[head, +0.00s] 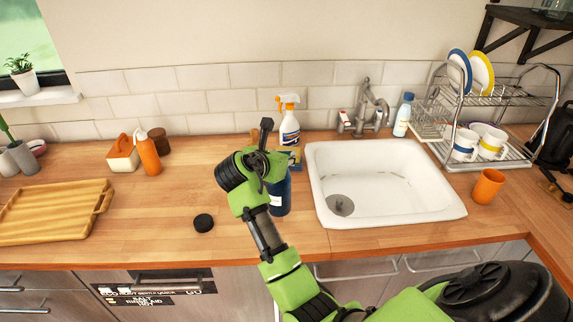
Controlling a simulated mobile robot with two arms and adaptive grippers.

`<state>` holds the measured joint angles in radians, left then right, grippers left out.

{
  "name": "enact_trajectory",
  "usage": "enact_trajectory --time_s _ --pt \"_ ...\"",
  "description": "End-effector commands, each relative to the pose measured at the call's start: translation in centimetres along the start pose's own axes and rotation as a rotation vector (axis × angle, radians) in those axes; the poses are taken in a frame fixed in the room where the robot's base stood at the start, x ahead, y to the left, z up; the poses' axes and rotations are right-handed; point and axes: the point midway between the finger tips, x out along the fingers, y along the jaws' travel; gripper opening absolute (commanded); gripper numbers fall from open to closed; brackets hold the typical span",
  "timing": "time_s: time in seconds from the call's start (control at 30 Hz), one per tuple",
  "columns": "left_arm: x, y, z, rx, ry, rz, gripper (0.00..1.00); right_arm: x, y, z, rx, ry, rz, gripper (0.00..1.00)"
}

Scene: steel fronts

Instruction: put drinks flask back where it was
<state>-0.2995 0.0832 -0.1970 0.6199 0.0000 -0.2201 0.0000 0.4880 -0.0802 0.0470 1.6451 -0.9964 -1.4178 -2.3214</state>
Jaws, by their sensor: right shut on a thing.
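The drinks flask (281,196) is a dark blue bottle with a pale label. It stands upright at the counter, left of the sink, partly hidden behind my arm. My right gripper (285,162) is at the flask's top and shut on it; its fingers are mostly hidden by my own green and black wrist. I cannot tell whether the flask's base touches the worktop. My left gripper is not in view.
A black round puck (203,222) lies left of the flask. A spray bottle (289,128) stands behind it, the white sink (322,205) to its right. A wooden board (50,215), an orange bottle (149,156), an orange cup (488,186) and a dish rack (485,164) stand farther out.

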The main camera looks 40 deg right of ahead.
Motion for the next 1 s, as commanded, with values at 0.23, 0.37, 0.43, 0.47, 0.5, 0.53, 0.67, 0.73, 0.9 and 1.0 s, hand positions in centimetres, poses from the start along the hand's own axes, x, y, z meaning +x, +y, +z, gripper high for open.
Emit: enact_trajectory --time_s 0.23,0.37,0.43,0.47,0.5,0.53,0.67,0.73,0.9,1.0 --pt "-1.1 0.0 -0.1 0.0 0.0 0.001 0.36 1.4 0.5 -2.4 -0.004 0.001 0.001 0.0" --pt "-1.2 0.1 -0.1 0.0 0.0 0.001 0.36 1.8 0.5 -3.0 -0.001 -0.002 0.002 0.0" --pt "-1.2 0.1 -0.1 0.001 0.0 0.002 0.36 1.8 0.5 -3.0 0.0 -0.002 0.002 0.0" --pt "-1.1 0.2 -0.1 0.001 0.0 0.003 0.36 1.8 0.5 -3.0 0.0 -0.002 0.002 0.0" --pt "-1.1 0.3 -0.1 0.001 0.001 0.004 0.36 1.8 0.5 -3.0 0.0 -0.002 0.002 0.0" --pt "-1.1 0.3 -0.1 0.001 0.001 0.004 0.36 1.8 0.5 -3.0 0.0 -0.002 0.002 0.0" --pt "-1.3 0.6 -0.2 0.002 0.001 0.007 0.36 1.9 0.5 -3.2 -0.001 -0.002 0.002 0.0" --pt "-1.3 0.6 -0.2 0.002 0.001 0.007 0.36 2.0 0.5 -3.4 -0.001 0.0 0.001 0.23" --pt "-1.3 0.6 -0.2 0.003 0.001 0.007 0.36 2.0 0.5 -3.4 -0.001 0.001 0.001 0.36" --pt "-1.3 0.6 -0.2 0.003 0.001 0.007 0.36 2.0 0.5 -3.4 -0.001 0.001 0.001 0.36"
